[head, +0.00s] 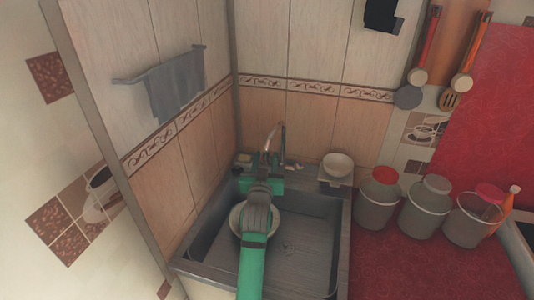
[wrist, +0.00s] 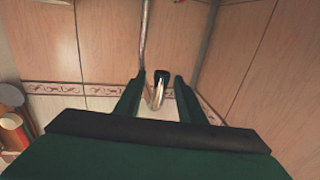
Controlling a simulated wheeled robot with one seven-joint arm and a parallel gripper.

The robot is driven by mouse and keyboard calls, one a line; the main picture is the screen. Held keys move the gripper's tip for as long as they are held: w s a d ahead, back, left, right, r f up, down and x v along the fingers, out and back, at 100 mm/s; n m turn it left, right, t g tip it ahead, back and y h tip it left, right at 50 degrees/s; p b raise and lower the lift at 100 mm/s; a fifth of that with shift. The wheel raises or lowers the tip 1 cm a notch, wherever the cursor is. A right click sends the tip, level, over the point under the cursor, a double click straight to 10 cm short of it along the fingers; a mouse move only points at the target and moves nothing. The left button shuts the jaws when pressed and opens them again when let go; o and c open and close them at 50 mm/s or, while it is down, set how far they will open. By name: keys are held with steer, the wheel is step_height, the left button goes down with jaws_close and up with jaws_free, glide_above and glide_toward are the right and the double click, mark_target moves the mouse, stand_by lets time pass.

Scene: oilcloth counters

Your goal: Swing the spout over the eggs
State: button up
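The metal spout (head: 268,140) rises at the back of the sink (head: 310,245) in the head view. In the wrist view the spout (wrist: 157,94) shows as a shiny tube with a dark end, between my gripper's fingers. My gripper (wrist: 160,78) is open, with a gap on each side of the spout; I see no clear contact. In the head view my green gripper (head: 268,172) is at the back of the sink, near the base of the spout. A pale round bowl (head: 240,217) sits in the sink, partly hidden under my arm. I cannot make out eggs.
A tiled wall is close behind the spout; a towel (head: 176,88) hangs on the left wall.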

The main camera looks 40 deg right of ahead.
steer(key=v, duration=0.6)
steer(key=shift+s+r, duration=0.1)
steer(key=shift+c, duration=0.6)
